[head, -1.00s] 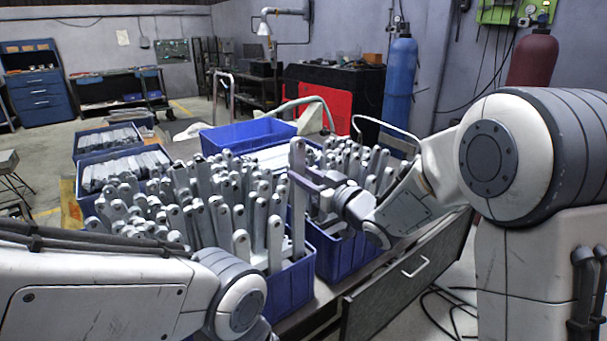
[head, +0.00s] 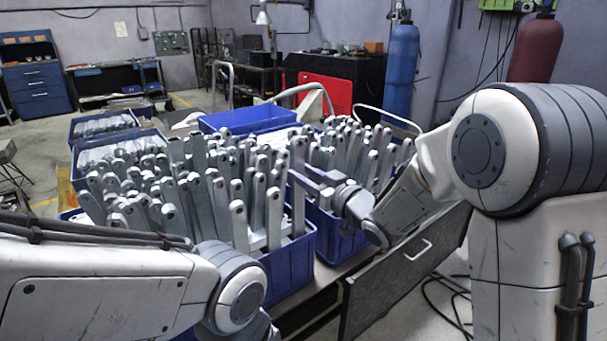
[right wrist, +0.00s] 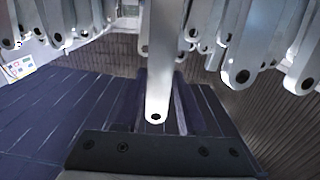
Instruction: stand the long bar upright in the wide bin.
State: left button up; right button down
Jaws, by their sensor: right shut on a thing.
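The long bar (head: 298,210) is a flat grey metal strip with a rounded, holed top. It stands about upright at the right end of the wide blue bin (head: 290,265). Its lower end is hidden behind the bin's front wall, so I cannot tell whether it touches the floor. My right gripper (head: 305,176) is shut on the bar near its top, coming in from the right. In the right wrist view the bar (right wrist: 158,80) runs between the dark fingers, its holed end towards the palm. My left arm crosses the lower left; its gripper is not seen.
Many similar bars (head: 185,195) crowd the wide bin, close on the held bar's left. A second blue bin (head: 335,238) with bars adjoins at the right, under my right gripper. An empty-looking blue bin (head: 250,118) stands behind. A drawer front (head: 400,265) is at the right.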

jog(key=shift+f+b, duration=1.45)
jog(key=shift+f, duration=0.3)
jog(key=shift+c, duration=2.1)
grip_release()
jog(key=shift+f, duration=0.1)
jog(key=shift+s, duration=0.1)
jog(key=v, duration=1)
jog(key=shift+b, duration=0.45)
jog(key=shift+d, duration=0.1)
